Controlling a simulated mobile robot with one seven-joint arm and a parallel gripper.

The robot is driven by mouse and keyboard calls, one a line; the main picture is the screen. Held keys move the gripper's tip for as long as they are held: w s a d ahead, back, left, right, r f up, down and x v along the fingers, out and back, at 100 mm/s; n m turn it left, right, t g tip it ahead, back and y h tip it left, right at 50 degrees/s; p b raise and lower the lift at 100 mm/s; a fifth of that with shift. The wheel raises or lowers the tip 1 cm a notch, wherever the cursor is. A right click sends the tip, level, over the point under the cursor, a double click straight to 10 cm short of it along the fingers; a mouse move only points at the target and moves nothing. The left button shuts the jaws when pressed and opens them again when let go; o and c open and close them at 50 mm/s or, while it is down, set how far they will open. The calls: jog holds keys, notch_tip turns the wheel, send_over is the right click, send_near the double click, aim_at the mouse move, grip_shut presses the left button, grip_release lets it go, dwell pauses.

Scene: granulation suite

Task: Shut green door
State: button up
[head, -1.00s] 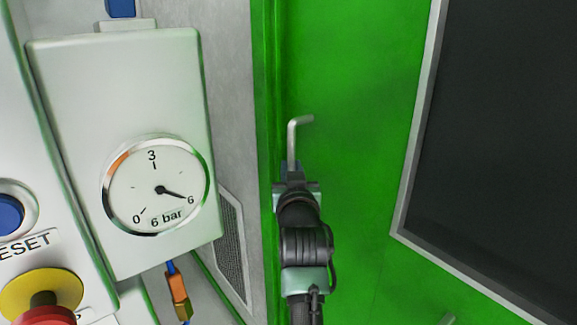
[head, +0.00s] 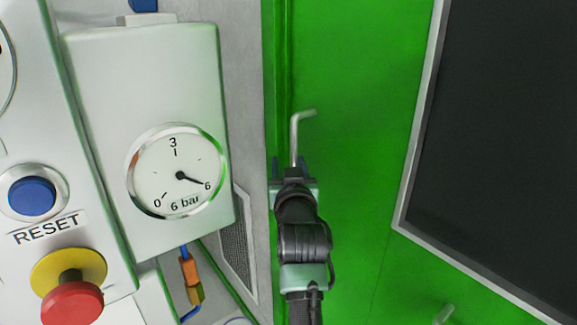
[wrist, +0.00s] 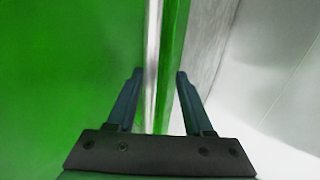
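The green door (head: 360,150) fills the middle of the head view, with a dark framed window at its right. A bent metal lever handle (head: 297,135) stands out near its left edge. My gripper (head: 291,162) is just below this handle in the picture, its two fingers spread apart. In the wrist view my gripper (wrist: 158,75) is open, and the green door (wrist: 65,80) lies on the left. A pale upright strip and a green edge show between the fingers, with no visible grip on them. I cannot tell how far the door stands open.
A white box with a pressure gauge (head: 177,170) stands close left of my arm. Further left are a blue reset button (head: 32,196) and a red stop button (head: 72,303). A grey wall with a vent (head: 238,245) lies between box and door. Another metal piece (head: 444,314) shows lower right.

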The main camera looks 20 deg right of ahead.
jog(key=v, duration=1.3)
jog(key=shift+p, duration=0.45)
